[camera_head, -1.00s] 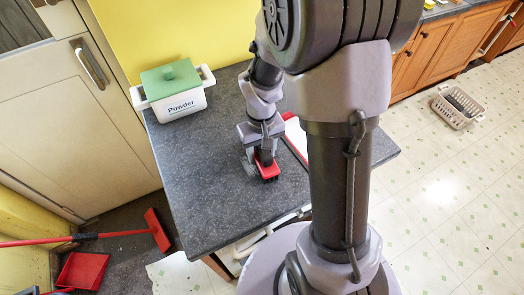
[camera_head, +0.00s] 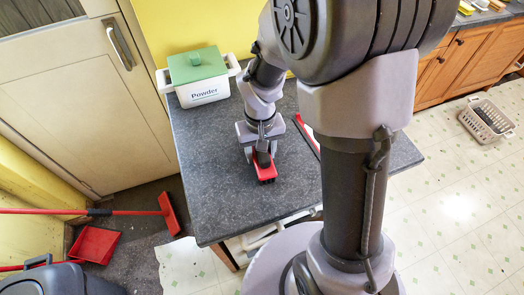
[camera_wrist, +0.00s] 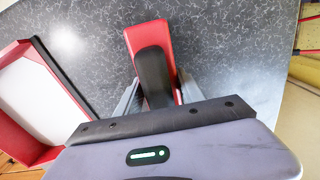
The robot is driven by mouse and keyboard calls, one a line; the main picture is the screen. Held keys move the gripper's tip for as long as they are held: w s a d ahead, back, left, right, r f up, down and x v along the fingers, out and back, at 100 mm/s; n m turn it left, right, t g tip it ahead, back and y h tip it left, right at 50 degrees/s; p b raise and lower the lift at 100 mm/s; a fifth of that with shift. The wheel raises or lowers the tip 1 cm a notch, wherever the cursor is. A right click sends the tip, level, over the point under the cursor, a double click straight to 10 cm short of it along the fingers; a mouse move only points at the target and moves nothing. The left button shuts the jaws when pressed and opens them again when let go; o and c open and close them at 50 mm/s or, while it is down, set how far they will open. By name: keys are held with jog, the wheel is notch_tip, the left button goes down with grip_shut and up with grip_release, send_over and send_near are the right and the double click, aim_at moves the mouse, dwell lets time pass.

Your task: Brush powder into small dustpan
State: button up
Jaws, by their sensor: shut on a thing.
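My gripper (camera_head: 262,158) is shut on a red hand brush (camera_head: 265,178) with dark bristles, low over the dark speckled countertop. In the wrist view, the brush (camera_wrist: 148,42) lies between the two fingers, its black grip toward me. I cannot tell whether the bristles touch the counter. The small dustpan (camera_wrist: 40,105), red with a pale inside and a dark front lip, lies left of the brush in the wrist view. A pale patch on the counter beyond the pan may be powder or glare.
A white box labelled "Powder" (camera_head: 201,88) with a green lid stands at the counter's back left. A red broom (camera_head: 170,212) and a larger red dustpan (camera_head: 95,244) are on the floor at left. A basket (camera_head: 487,120) sits on the floor at right.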

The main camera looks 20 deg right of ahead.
jog(key=shift+d, duration=0.1)
jog(key=shift+d+p, duration=0.3)
jog(key=shift+d, duration=2.7)
notch_tip(320, 180, up, 7)
jog(key=p, duration=0.5)
jog(key=shift+p, duration=0.4)
